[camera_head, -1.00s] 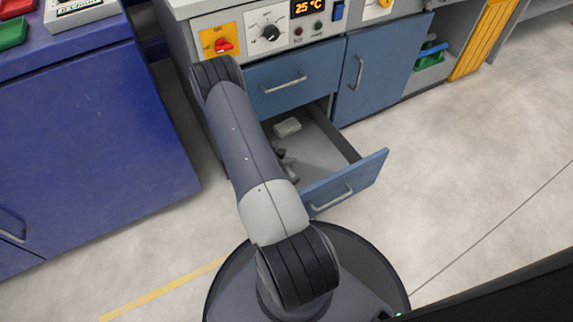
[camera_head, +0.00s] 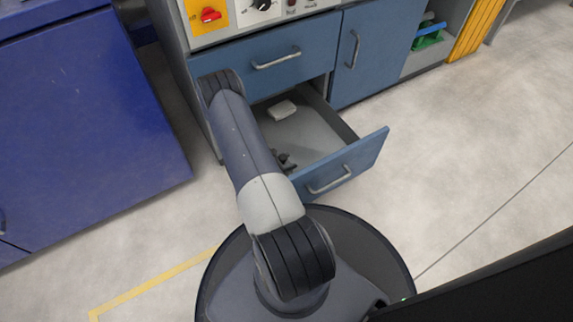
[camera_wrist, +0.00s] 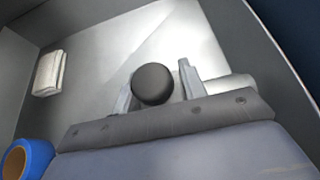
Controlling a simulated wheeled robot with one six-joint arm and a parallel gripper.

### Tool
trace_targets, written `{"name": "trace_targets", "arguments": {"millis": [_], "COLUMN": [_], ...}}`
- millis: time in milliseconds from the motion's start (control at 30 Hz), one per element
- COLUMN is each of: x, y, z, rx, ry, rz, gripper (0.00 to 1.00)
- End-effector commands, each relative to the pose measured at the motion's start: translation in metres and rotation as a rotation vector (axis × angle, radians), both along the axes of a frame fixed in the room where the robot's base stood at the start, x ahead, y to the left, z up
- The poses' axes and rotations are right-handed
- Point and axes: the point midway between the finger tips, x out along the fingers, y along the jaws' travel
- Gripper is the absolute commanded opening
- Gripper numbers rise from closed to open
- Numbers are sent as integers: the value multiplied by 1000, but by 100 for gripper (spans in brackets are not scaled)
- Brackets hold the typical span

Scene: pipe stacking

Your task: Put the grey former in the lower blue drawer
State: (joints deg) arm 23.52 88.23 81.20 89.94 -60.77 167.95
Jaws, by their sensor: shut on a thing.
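The lower blue drawer (camera_head: 348,168) is pulled open below a shut upper blue drawer (camera_head: 272,62). My gripper (camera_wrist: 155,90) is over the open drawer, and my arm hides most of it in the head view. In the wrist view its two pale fingers stand on either side of the grey former (camera_wrist: 153,84), a dark grey round piece seen end-on, and are shut on it. The drawer floor lies beyond it. I cannot tell whether the former touches the floor.
A whitish block (camera_head: 283,109) lies at the drawer's back; it also shows in the wrist view (camera_wrist: 48,73). A pale cylinder (camera_wrist: 232,86) is beside the right finger. A blue ring with a brown inside (camera_wrist: 28,158) is at lower left. A dark blue cabinet (camera_head: 85,120) stands left.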

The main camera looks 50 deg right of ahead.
Motion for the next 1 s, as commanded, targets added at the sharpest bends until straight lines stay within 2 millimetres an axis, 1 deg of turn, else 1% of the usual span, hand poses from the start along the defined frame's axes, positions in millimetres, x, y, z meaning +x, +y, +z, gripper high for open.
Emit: {"name": "trace_targets", "arguments": {"millis": [33, 67, 300, 433, 467, 700, 1000], "x": [0, 0, 0, 0, 0, 0, 0], "y": [0, 0, 0, 0, 0, 0, 0], "z": [-9, -10, -9, -12, -13, -12, -10], "rx": [-1, -1, -2, -1, 0, 0, 0], "ry": [0, 0, 0, 0, 0, 0, 0], "rz": [0, 0, 1, 0, 0, 0, 0], "gripper": [1, 1, 1, 1, 42, 61, 62]}}
